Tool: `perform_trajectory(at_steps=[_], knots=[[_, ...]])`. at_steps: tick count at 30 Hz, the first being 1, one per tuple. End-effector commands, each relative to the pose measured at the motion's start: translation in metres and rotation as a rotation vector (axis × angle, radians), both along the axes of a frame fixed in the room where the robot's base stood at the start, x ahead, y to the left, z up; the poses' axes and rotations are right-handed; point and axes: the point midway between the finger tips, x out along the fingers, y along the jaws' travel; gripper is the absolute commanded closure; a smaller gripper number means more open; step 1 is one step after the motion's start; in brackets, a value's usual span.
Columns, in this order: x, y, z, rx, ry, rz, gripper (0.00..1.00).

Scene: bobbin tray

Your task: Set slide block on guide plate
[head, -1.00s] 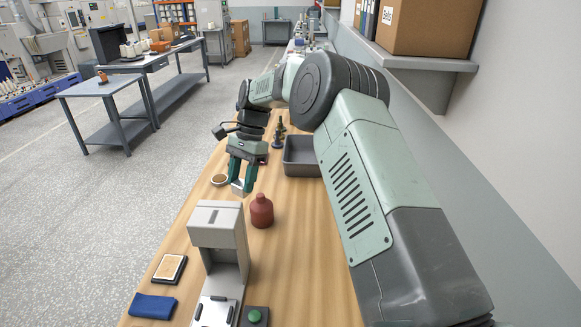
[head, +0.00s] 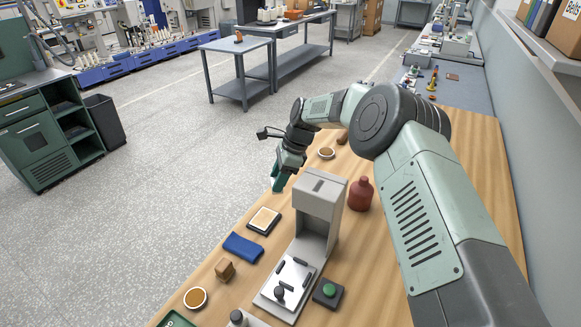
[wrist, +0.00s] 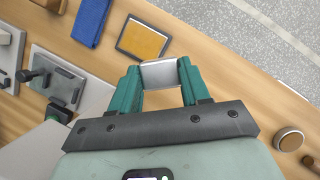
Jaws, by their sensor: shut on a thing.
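My gripper (head: 277,182) is over the left edge of the wooden table, beyond and left of the grey press-like stand (head: 319,198). In the wrist view my gripper (wrist: 160,75) is shut on a silver slide block (wrist: 160,74), held between two green fingers. In the head view I cannot make out the block. The guide plate (head: 295,277), a light metal plate with dark strips and a knob, appears to be on the stand's base. It also shows at the left of the wrist view (wrist: 67,88), apart from the block.
A dark-framed pad (head: 264,220), blue cloth (head: 243,247), wooden cube (head: 225,269) and brown-filled dish (head: 195,298) lie left of the stand. A red bottle (head: 360,193) is right of it, and a green-button box (head: 328,292) right of the plate. Another dish (head: 326,153) stands farther back.

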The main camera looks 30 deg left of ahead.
Motion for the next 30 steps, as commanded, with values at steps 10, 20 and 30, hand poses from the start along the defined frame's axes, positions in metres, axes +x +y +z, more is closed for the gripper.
perform_trajectory(at_steps=[10,20,30], knots=[[-0.051,0.014,-0.021,0.000,0.000,-0.103,0.88],[-0.056,0.015,-0.037,0.000,0.001,-0.117,0.88],[-0.055,0.015,-0.048,0.001,-0.001,-0.116,0.88]])
